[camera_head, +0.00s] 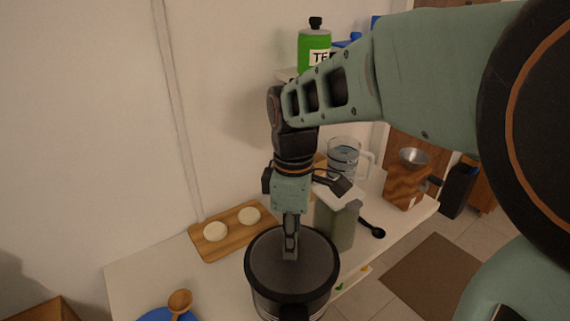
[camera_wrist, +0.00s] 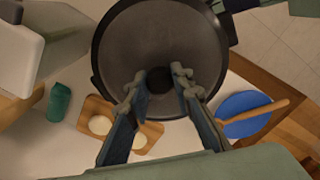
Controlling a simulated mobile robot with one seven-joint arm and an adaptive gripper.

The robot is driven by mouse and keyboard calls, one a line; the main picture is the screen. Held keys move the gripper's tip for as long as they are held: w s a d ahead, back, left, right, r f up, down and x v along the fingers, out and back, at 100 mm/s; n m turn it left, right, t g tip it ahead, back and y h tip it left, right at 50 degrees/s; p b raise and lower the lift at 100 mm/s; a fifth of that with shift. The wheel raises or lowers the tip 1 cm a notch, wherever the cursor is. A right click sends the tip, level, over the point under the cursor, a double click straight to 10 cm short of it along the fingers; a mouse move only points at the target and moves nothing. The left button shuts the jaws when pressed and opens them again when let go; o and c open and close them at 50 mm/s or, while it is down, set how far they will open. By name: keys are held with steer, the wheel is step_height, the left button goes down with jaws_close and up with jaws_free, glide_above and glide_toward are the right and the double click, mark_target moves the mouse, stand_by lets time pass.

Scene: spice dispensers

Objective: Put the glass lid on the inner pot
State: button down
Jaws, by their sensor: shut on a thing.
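The glass lid (camera_head: 285,262) is a dark, see-through disc with a black rim. It lies over the mouth of the inner pot (camera_head: 290,304), a dark round pot with a handle towards the front. The lid fills the upper middle of the wrist view (camera_wrist: 125,50). My gripper (camera_head: 290,252) points straight down at the lid's middle and is shut on its dark knob, which shows between the fingertips in the wrist view (camera_wrist: 163,79). The lid looks level and about centred. I cannot tell whether its rim touches the pot.
A wooden board with two pale rounds (camera_head: 229,234) lies behind left. A grey-green container (camera_head: 337,226) stands close right of the pot. A blue plate with a wooden spoon (camera_head: 170,311) is at front left.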

steer(key=shift+f, duration=0.2)
steer(key=c, duration=1.6)
jaws_free()
